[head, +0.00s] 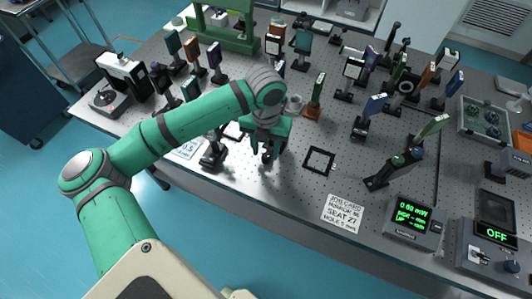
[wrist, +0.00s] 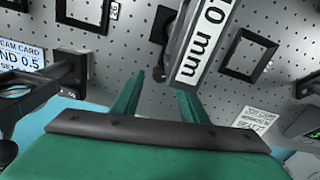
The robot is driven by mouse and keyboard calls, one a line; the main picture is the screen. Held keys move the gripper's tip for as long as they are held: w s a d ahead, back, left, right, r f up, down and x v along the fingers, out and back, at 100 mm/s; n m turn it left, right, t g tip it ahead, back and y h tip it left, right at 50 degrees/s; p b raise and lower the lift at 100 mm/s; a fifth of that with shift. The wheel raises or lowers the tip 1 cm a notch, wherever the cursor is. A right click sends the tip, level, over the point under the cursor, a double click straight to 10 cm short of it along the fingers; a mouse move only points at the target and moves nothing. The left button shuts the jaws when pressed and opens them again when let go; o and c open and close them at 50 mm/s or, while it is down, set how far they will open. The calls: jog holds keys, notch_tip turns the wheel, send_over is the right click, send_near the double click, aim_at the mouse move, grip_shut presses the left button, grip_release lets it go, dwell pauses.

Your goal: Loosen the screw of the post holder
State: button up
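My gripper (head: 268,148) is low over the front middle of the optical table. In the wrist view its two green fingers (wrist: 160,84) stand apart, with bare perforated tabletop showing between them. A dark upright piece with a white "10 mm" label (wrist: 196,45) stands just beyond the fingertips, close to the right one. It may belong to the post holder, but I cannot tell. No screw can be made out. In the head view the green hand hides most of what stands there. I cannot tell whether the fingers touch anything.
A dark mount (head: 212,152) stands just left of my gripper. A black square frame (head: 319,160) lies to the right, with a job card (head: 343,213) nearer the front edge. Many post-mounted optics crowd the back. A power meter (head: 413,222) stands at the right.

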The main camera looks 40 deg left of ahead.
aim_at(266, 159)
jog(key=shift+f, duration=1.35)
jog(key=shift+c, duration=0.3)
grip_shut()
jog(key=shift+w+r+m, duration=0.1)
jog(key=shift+m, duration=1.5)
jog(key=shift+c, duration=0.9)
grip_release()
jog(key=shift+o, duration=1.2)
